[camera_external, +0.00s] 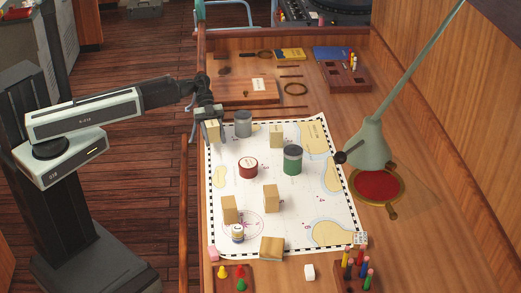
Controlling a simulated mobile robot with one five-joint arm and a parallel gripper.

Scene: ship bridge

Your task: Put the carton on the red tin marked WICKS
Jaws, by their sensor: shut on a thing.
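My gripper (208,116) is at the far left corner of the white chart, with its fingers pointing down. It is shut on a small tan carton (212,131), whose top is partly hidden by the fingers. I cannot tell whether the carton touches the chart or hangs just above it. The red tin (248,168) stands upright on the chart, nearer the camera and to the right of my gripper. Its top looks clear, and its marking is too small to read.
A grey tin (243,124) stands just right of the held carton. A green tin (292,160) and several tan blocks (270,199) stand on the chart (305,205). A small jar (237,233) is near the front. A lamp (369,145) stands at the right.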

